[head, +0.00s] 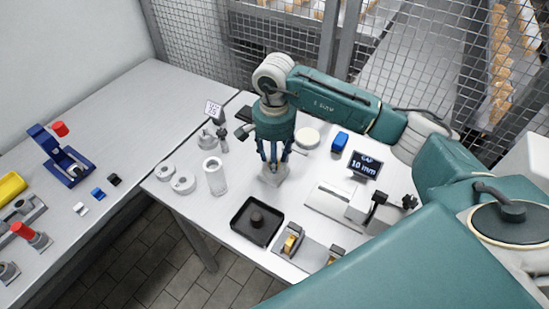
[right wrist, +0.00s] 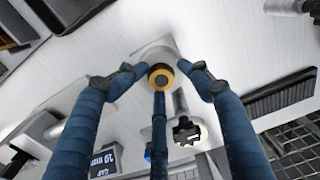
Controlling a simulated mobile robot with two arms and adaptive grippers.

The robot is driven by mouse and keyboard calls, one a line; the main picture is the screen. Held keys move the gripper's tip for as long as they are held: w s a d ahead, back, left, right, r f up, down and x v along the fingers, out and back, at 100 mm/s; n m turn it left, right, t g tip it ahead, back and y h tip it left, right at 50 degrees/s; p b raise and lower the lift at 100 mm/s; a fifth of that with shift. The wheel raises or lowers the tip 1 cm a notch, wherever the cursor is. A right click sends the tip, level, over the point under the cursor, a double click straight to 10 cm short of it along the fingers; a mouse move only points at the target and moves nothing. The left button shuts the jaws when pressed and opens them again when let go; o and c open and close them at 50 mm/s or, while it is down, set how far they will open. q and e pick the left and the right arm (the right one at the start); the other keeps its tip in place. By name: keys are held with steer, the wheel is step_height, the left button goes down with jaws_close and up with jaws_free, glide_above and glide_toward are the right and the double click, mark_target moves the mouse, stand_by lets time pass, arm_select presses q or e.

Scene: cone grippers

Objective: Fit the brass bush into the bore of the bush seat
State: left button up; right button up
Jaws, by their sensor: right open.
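My right gripper (head: 272,165) points down over a pale grey block (head: 274,178), likely the bush seat, on the metal table. In the right wrist view, its blue fingers (right wrist: 160,80) are open and spread around a brass ring with a dark middle (right wrist: 160,77), which looks like the brass bush. The ring is at the pale block (right wrist: 157,52); how deep it sits in the bore I cannot tell. In the head view, the fingers hide the ring. My left gripper is not in view.
A black tray (head: 236,219) with a dark round piece and a grey fixture with brass parts (head: 291,243) stand in front. A white cylinder (head: 214,176) and grey rings (head: 183,182) are left. A "GAP 10 mm" sign (head: 365,164) and a grey slide fixture (head: 335,203) are right.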

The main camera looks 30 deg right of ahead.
steer(key=shift+s+a+f, duration=0.1)
steer(key=shift+s+f, duration=0.2)
steer(key=shift+f, duration=0.15)
steer(key=shift+r+p, duration=0.25)
steer(key=shift+p, duration=0.15)
steer(key=shift+w+r+p, duration=0.1)
steer(key=shift+r+p, duration=0.3)
steer(key=shift+p, duration=0.15)
steer(key=r+b, duration=0.1)
steer(key=r, duration=0.1)
steer(key=shift+w+r+b, duration=0.3)
steer(key=shift+w+b, duration=0.1)
step_height(320, 180, up, 10)
steer(key=b, duration=0.1)
steer(key=shift+s+f+b, duration=0.15)
steer(key=shift+f+b, duration=0.05)
steer(key=shift+b, duration=0.2)
steer(key=shift+f, duration=0.1)
